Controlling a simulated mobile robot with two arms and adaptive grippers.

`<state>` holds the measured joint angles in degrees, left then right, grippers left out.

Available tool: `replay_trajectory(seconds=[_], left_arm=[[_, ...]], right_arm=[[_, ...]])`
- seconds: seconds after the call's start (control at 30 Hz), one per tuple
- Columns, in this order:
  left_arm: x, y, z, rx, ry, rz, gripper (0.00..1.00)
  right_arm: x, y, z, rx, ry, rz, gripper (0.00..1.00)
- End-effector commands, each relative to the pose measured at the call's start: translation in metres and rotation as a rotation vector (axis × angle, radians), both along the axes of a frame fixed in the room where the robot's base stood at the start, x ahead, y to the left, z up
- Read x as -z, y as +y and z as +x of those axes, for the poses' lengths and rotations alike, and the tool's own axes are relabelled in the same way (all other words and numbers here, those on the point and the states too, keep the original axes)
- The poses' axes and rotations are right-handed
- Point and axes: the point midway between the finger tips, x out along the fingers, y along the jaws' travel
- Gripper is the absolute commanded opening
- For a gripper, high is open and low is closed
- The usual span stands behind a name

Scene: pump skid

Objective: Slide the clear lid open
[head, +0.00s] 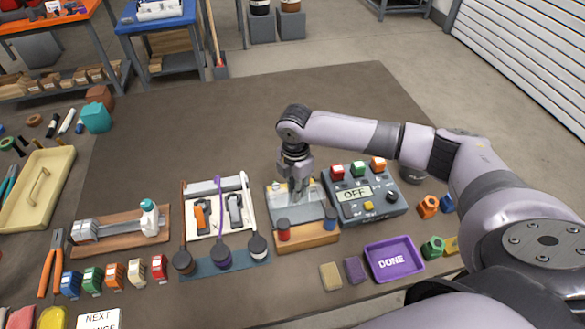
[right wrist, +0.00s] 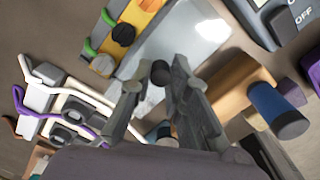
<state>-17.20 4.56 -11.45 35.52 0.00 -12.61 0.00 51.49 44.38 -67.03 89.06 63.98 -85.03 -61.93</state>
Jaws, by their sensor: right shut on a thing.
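The clear lid (right wrist: 190,38) shows in the right wrist view as a pale, glossy plate with a small dark knob (right wrist: 161,70). In the head view it lies on a grey box (head: 312,218) near the middle of the table, mostly hidden under my right gripper. My right gripper (head: 301,197) points down over the lid. In the right wrist view its fingers (right wrist: 160,80) are closed about the dark knob. Left of the pale plate, a yellow panel (right wrist: 149,8) with a dark round part and green wires shows. My left gripper is in neither view.
A wooden block (head: 307,238) with a red and a blue knob stands in front of the box. A grey control box (head: 365,208) reading OFF is close on the right, a white frame with cables (head: 219,207) on the left. A purple DONE tray (head: 393,260) lies front right. The table behind is clear.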

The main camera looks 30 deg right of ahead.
Motion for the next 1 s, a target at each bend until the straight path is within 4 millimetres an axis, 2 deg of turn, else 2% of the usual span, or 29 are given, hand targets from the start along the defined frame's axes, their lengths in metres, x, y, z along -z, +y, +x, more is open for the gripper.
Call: replay_trajectory(seconds=[0.03,0.13,0.53,0.57,0.83,1.0], left_arm=[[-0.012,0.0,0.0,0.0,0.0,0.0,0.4],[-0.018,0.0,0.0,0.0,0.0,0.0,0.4],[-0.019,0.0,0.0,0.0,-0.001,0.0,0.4],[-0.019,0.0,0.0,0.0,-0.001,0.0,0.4],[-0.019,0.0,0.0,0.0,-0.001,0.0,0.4],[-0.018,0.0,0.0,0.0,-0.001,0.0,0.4]], right_arm=[[-0.006,0.001,-0.008,-0.001,0.004,-0.001,0.0],[-0.004,0.003,-0.016,0.0,0.002,0.001,0.0],[-0.001,0.005,-0.02,0.001,-0.001,0.0,0.0],[-0.001,0.005,-0.02,0.001,-0.001,0.0,0.19],[-0.001,0.005,-0.02,0.001,-0.001,0.001,0.37],[-0.001,0.005,-0.02,0.0,-0.001,0.001,0.38]])
